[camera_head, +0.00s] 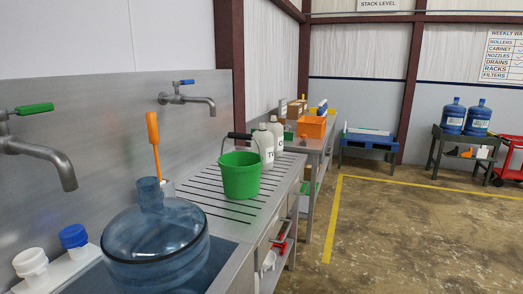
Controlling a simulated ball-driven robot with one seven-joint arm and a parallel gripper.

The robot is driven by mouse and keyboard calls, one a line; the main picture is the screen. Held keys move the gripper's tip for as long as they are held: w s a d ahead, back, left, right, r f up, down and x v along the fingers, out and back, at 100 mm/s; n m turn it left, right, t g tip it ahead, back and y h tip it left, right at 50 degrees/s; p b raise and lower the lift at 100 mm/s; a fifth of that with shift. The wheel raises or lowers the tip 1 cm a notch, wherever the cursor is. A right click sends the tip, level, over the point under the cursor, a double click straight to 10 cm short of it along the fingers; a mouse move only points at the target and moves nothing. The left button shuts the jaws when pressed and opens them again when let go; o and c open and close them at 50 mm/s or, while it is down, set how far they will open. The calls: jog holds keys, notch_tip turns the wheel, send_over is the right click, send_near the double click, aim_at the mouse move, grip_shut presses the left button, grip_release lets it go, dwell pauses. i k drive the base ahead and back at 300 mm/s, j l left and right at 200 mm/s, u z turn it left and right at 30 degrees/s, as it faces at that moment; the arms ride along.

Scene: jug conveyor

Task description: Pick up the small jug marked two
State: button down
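Two small cream-white jugs stand upright close together at the far end of the ribbed metal drainboard (205,196), just behind a green bucket (240,177). The nearer jug (263,147) shows dark lettering that seems to start with a T, partly cut off at the edge of its visible side. The farther jug (276,133) stands behind it to the right, and its marking is too small to read. The bucket and its dark handle hide a little of the nearer jug's lower left. My gripper is not in view.
Two taps stick out from the wall. An orange crate (311,127) stands on a bench farther back. The floor (400,230) to the right is clear.

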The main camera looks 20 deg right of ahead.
aim_at(266, 138)
jog(key=i+l+u, duration=0.1)
jog(key=i+l, duration=0.15)
jog(key=i+l+u, duration=0.1)
jog(key=l, duration=0.25)
jog(key=i+l, duration=0.3)
jog(key=i+l+u, duration=0.15)
jog(key=l, duration=0.25)
jog(key=i+l+u, duration=0.1)
jog(key=i+l, duration=0.15)
jog(key=l, duration=0.1)
